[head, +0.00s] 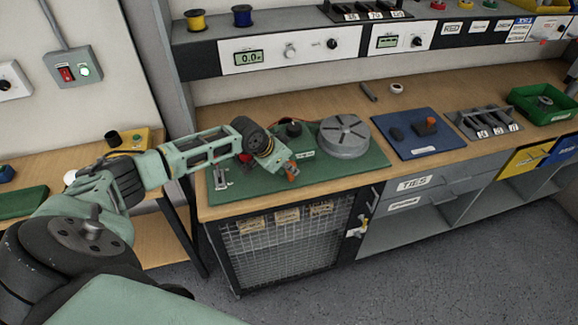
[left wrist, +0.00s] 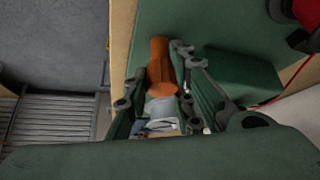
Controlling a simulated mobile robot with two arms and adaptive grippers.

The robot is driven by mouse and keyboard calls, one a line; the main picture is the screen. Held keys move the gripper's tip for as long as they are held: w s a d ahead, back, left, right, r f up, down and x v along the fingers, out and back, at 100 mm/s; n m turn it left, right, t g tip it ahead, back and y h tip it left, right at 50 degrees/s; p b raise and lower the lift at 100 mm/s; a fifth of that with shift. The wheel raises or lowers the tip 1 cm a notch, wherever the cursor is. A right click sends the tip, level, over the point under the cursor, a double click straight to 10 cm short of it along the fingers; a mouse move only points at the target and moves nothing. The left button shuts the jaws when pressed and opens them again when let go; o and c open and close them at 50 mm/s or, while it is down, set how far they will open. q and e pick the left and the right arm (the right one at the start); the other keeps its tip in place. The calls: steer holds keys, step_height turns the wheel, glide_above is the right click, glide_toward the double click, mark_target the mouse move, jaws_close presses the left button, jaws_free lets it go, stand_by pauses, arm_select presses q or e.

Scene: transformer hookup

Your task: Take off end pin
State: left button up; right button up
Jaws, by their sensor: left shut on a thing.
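My left gripper (head: 284,166) is above the front edge of a green mat (head: 236,186) on the bench. It is shut on an orange pin-like piece (head: 292,175), which sticks out past the fingertips. In the left wrist view the orange piece (left wrist: 160,62) lies between the two fingers of the left gripper (left wrist: 160,78). A pale grey part (left wrist: 162,108) shows below it; I cannot tell whether they are joined. A round grey slotted disc (head: 345,137) stands on the mat to the right. My right gripper is not in view.
A black knob (head: 293,128) is on the mat behind the gripper. A small metal fixture (head: 220,178) is at the mat's left. A blue mat (head: 417,143), switch block (head: 482,123) and green bin (head: 545,104) are to the right. A mesh-door cabinet (head: 285,240) is below.

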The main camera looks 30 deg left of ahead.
arm_select(q)
jaws_close()
steer(key=shift+r+p, duration=1.05)
steer(key=shift+r, duration=0.05)
steer(key=shift+r+p, duration=1.2)
steer(key=shift+r, duration=0.05)
steer(key=shift+r+p, duration=0.4)
steer(key=shift+r, duration=0.05)
step_height(320, 180, up, 4)
steer(key=p, duration=0.3)
steer(key=shift+p, duration=0.3)
steer(key=shift+a, duration=0.1)
